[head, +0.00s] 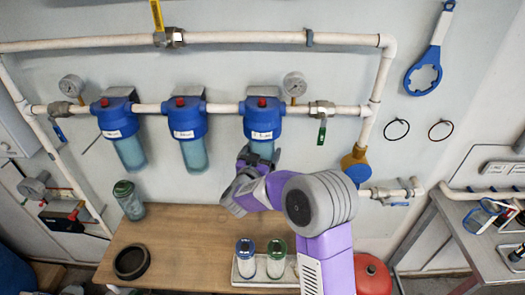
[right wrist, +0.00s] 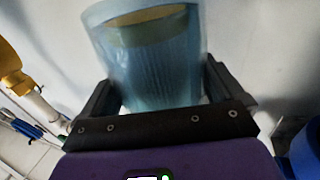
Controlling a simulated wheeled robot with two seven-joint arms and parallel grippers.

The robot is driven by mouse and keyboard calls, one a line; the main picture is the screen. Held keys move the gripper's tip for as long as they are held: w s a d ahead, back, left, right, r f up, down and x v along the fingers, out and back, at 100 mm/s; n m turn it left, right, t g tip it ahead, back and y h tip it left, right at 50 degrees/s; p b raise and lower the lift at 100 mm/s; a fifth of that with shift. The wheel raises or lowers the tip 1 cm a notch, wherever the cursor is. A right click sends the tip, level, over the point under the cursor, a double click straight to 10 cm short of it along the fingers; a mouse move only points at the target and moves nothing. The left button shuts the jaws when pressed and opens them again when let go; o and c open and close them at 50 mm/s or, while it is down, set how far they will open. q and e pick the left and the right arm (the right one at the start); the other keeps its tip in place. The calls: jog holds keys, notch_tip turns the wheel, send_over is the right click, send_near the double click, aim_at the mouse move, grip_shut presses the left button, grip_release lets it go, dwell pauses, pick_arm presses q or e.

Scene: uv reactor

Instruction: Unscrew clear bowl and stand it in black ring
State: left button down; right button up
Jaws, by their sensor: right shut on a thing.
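Three blue filter heads hang on the white pipe. The left clear bowl (head: 130,153) and middle clear bowl (head: 195,155) hang under theirs. My right gripper (head: 254,157) is shut on the clear bowl (head: 263,148) under the right head (head: 262,120). My arm hides much of this bowl in the head view. In the right wrist view the bluish bowl (right wrist: 155,65) sits between the fingers of the gripper (right wrist: 160,88). Whether its thread still engages cannot be told. The black ring (head: 132,262) lies empty on the wooden table's front left. My left gripper is out of view.
A dark-lidded clear canister (head: 128,199) stands at the table's (head: 185,235) back left. A white tray (head: 240,283) holds blue-lidded and green-lidded jars at the front. A blue wrench (head: 427,68) hangs on the wall. The table's middle left is clear.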

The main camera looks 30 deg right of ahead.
jog(key=shift+f+b, duration=1.95)
jog(key=shift+f, duration=0.4)
jog(key=s+a+f+b, duration=0.1)
jog(key=s+a, duration=0.5)
jog(key=s, duration=0.4)
jog(key=shift+s+b, duration=0.15)
jog(key=shift+b, duration=0.15)
jog(key=shift+a, duration=0.1)
dwell(0.3)
